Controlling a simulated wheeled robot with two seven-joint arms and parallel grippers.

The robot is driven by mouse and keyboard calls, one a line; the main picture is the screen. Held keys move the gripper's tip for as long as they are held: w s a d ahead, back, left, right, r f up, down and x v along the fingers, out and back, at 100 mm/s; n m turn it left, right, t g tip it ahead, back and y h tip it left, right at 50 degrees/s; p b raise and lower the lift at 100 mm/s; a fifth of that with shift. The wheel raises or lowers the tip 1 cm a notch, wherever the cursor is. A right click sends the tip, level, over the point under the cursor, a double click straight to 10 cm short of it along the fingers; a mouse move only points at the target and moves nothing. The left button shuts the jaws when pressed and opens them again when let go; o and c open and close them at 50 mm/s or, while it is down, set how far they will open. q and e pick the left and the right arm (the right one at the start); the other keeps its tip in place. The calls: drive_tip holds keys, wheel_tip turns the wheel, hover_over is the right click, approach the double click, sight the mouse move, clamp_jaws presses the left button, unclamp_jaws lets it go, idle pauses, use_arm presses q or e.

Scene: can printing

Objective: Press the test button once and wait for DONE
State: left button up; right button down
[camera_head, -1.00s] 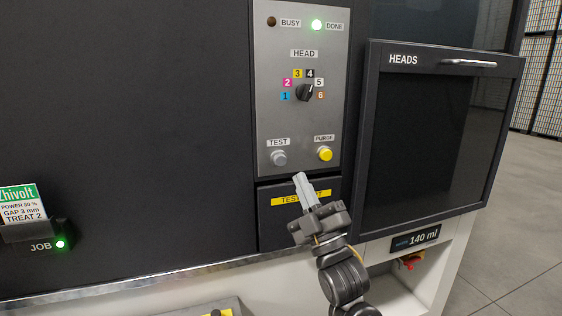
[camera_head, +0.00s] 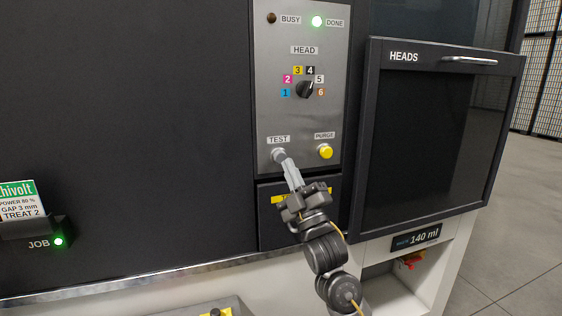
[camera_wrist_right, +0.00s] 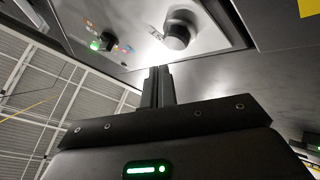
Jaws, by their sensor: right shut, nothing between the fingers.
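The grey round TEST button (camera_head: 278,154) is on the lower left of the metal control panel (camera_head: 300,118). My right gripper (camera_head: 286,164) is shut and empty, its fingertips just at the TEST button in the head view. In the right wrist view the button (camera_wrist_right: 180,30) stands beyond and slightly right of the fingertips (camera_wrist_right: 158,74), with a small gap showing. Whether they touch it cannot be told from the head view. The BUSY lamp (camera_head: 271,18) is dark. My left gripper is not in view.
The yellow PURGE button (camera_head: 325,152) is close on the right of TEST. The black HEAD selector (camera_head: 305,89) is above, its pointer turned to the upper right. The JOB lamp (camera_head: 58,242) is green.

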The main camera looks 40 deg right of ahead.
sight(281, 156)
drive_tip(key=shift+w+d, duration=0.25)
drive_tip(key=shift+w, duration=0.5)
drive_tip(key=shift+w, duration=0.1)
idle(1.6)
drive_tip(key=shift+w+d, duration=0.15)
drive_tip(key=shift+w, duration=0.15)
drive_tip(key=shift+w+d, duration=0.3)
drive_tip(key=shift+w, duration=0.5)
idle(1.1)
drive_tip(key=shift+s, duration=0.1)
drive_tip(key=shift+s+a, duration=0.25)
drive_tip(key=shift+s, duration=0.3)
drive_tip(key=shift+s+a, duration=0.2)
drive_tip(key=shift+s, duration=0.35)
drive_tip(key=shift+s, duration=0.1)
drive_tip(key=shift+s+a+p, duration=0.2)
drive_tip(key=shift+s+a, duration=0.05)
drive_tip(key=shift+s, duration=0.5)
drive_tip(key=shift+s+a+p, duration=0.2)
drive_tip(key=shift+s+a, duration=0.1)
drive_tip(key=shift+s, duration=0.5)
drive_tip(key=shift+s+a+p, duration=0.2)
drive_tip(key=shift+s+a, duration=0.05)
drive_tip(key=shift+s, duration=0.5)
